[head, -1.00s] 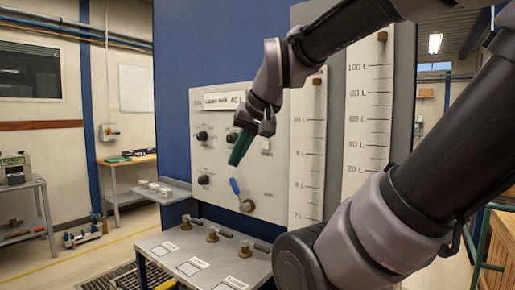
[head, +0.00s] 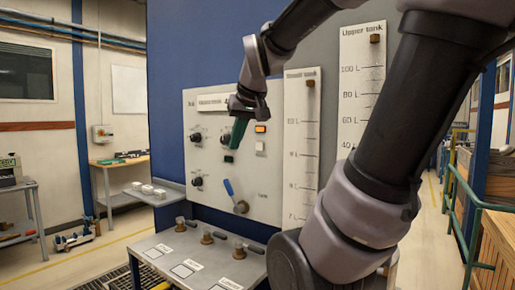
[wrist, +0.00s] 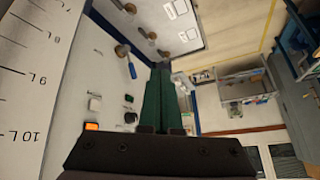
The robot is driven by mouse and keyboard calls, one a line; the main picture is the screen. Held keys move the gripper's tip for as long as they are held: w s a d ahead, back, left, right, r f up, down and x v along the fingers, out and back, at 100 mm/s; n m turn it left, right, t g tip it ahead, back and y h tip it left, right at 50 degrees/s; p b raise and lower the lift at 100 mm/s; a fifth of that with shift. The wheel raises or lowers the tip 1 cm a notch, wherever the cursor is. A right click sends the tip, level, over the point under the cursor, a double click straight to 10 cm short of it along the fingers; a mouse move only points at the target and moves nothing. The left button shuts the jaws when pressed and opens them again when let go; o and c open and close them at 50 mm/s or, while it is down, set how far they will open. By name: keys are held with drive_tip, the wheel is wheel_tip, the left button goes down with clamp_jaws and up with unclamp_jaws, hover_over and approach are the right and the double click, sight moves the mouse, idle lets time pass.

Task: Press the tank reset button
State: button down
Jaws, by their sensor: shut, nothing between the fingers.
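The control panel (head: 210,185) is a pale upright plate carrying black knobs, small buttons and a blue-handled lever (head: 229,187). I cannot read which is the tank reset. My gripper (head: 235,148) has green fingers, shut and empty, pointing down before the panel and partly hiding a knob. In the wrist view, the orange square (wrist: 92,127), white button (wrist: 95,104) and green button (wrist: 129,98) lie left of the fingers (wrist: 160,70).
A scaled gauge labelled tank (head: 302,150) stands right of the panel, and the upper tank gauge (head: 362,85) beyond it. Below the panel, a grey shelf (head: 205,255) carries several brass valves. A small side tray (head: 150,193) juts out at left.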

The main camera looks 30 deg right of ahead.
sight(257, 146)
drive_tip(key=w+d+r+n+h, duration=0.2)
drive_tip(key=w+d+n, duration=0.3)
drive_tip(key=w+d, duration=0.7)
drive_tip(key=w+h, duration=0.1)
drive_tip(key=w, duration=0.2)
drive_tip(key=shift+d+r+n, duration=0.3)
drive_tip(key=shift+d+r, duration=0.05)
drive_tip(key=shift+r, duration=0.05)
drive_tip(key=shift+w+f, duration=0.1)
drive_tip(key=shift+w, duration=0.05)
drive_tip(key=w+d+f, duration=0.1)
drive_tip(key=w+f, duration=0.1)
drive_tip(key=w+d+f, duration=0.2)
drive_tip(key=f, duration=0.1)
drive_tip(key=w+d+f, duration=0.2)
drive_tip(key=shift+w+d+f, duration=0.1)
drive_tip(key=shift+w+f, duration=0.15)
drive_tip(key=shift+f, duration=0.15)
drive_tip(key=shift+w+d, duration=0.3)
drive_tip(key=shift+d, duration=0.15)
